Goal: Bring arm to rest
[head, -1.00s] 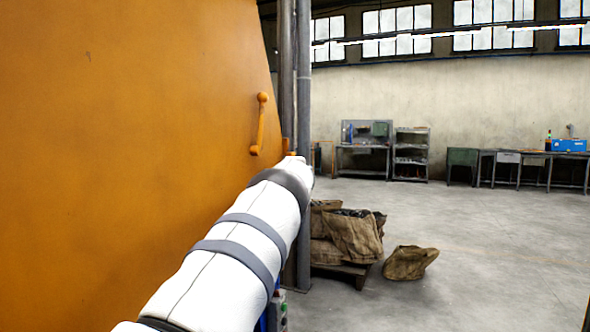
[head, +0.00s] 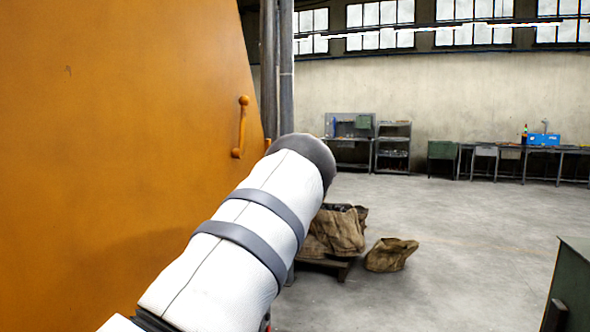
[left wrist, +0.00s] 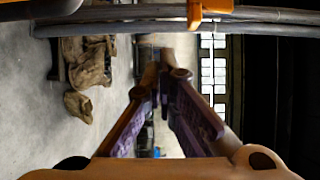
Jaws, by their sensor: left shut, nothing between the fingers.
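My left arm (head: 235,240) comes up from the bottom left in the head view, in front of the large orange machine wall (head: 110,130). Its white, grey-banded link ends in a dark rounded joint, and the gripper is hidden beyond it. In the left wrist view my left gripper (left wrist: 166,62) has its two fingers brought together at the tips, with nothing held between them. My right gripper is in neither view.
An orange handle (head: 241,127) sits on the machine wall, beside grey pipes (head: 287,75). Brown sacks (head: 336,232) lie on a pallet, with another sack (head: 390,254) on the floor. A dark green cabinet (head: 572,290) stands at lower right. The middle floor is open.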

